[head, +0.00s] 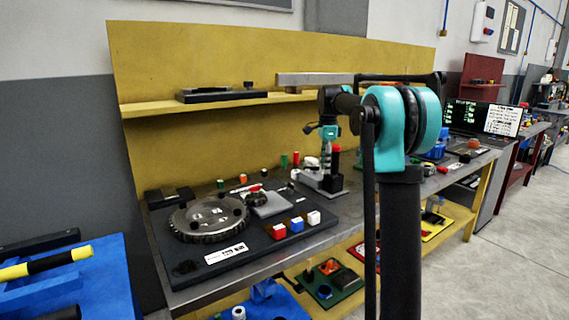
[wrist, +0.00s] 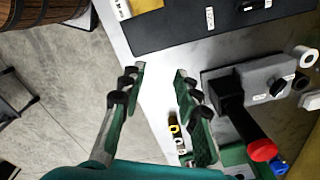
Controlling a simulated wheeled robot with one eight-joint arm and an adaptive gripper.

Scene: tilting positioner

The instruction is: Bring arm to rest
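My gripper (wrist: 160,72) shows in the wrist view with its two green-padded fingers spread apart and nothing between them. It points down over the light bench edge (wrist: 145,30), with floor below to the left. In the head view my teal and black arm stands in front of the bench, and its end hangs beside a black post with a red cap (head: 336,158). That post also shows in the wrist view (wrist: 240,115), right of the fingers and apart from them. The toothed round disc (head: 208,220) lies on a dark plate (head: 192,262) at left, away from the gripper.
Red, blue and white blocks (head: 296,225) sit on the plate's front edge. A yellow shelf (head: 150,106) runs behind the bench. A blue stand (head: 105,285) is at left, and a monitor (head: 500,118) is at right. Open floor (head: 530,220) lies at right.

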